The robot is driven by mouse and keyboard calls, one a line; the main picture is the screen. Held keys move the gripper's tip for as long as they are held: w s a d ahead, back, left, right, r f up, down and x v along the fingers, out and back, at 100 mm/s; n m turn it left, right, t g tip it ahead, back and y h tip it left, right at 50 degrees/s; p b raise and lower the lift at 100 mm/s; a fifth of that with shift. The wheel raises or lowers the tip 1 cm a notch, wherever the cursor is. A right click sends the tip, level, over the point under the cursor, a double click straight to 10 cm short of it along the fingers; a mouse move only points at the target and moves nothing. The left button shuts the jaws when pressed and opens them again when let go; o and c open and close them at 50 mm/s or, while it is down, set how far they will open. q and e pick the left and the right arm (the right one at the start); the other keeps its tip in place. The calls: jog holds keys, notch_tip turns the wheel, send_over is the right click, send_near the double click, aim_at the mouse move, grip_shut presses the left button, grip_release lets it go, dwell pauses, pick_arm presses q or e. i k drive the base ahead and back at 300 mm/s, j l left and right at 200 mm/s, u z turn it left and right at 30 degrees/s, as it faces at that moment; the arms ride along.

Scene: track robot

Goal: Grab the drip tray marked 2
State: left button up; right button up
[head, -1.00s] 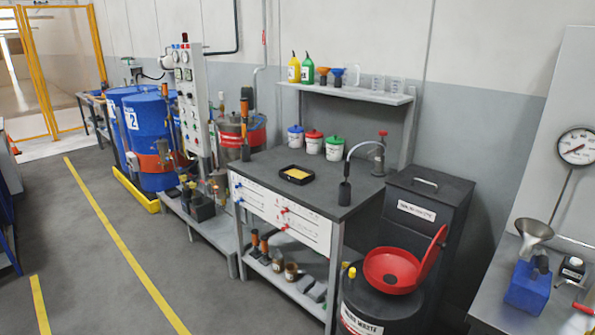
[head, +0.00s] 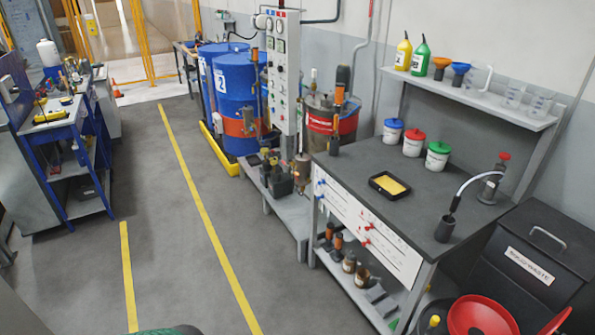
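A small dark flat item (head: 254,160), perhaps another tray, sits on the low platform by the blue drums. I cannot read a mark 2 on either. A blue drum (head: 236,95) carries a white label with a 2. Neither of my grippers is in the head view.
The bench (head: 440,240) has three lidded tubs at its back and a hose spout at its right. A red funnel (head: 482,318) and black waste bin (head: 535,255) stand right of it. A blue-framed workbench (head: 75,150) is at left. The grey floor between is clear.

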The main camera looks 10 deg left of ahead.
aim_at(393, 188)
jog(key=i+j+u, duration=0.15)
jog(key=i+u, duration=0.65)
jog(key=i+z, duration=0.7)
jog(key=i+j+z, duration=0.15)
jog(key=z, duration=0.15)
jog(key=i, duration=0.1)
